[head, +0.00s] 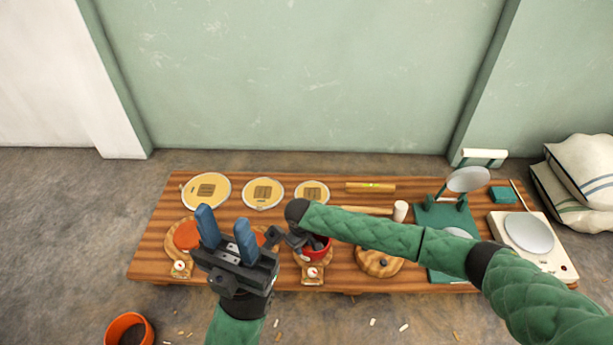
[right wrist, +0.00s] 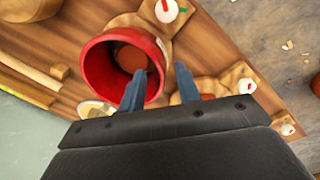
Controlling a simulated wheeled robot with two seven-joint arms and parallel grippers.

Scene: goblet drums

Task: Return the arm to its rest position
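My left gripper (head: 223,216) is raised in front of the table with its two blue fingers apart and nothing between them. My right arm reaches in from the right, and my right gripper (head: 316,243) is over a red goblet drum (head: 324,254). In the right wrist view the gripper (right wrist: 160,70) has its fingers apart. One finger overlaps the mouth of the red drum (right wrist: 96,72) and the other is beyond its rim. I cannot tell whether either finger touches the drum. The drum sits at a wooden holder (head: 312,268), partly hidden by my gripper.
The wooden table (head: 155,255) carries several round yellow discs (head: 206,190), an orange piece (head: 187,236) in a holder, a round wooden block (head: 378,262), a green stand (head: 432,215) and a white scale (head: 555,255). An orange bucket (head: 118,326) is on the floor. Sacks (head: 580,170) lie right.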

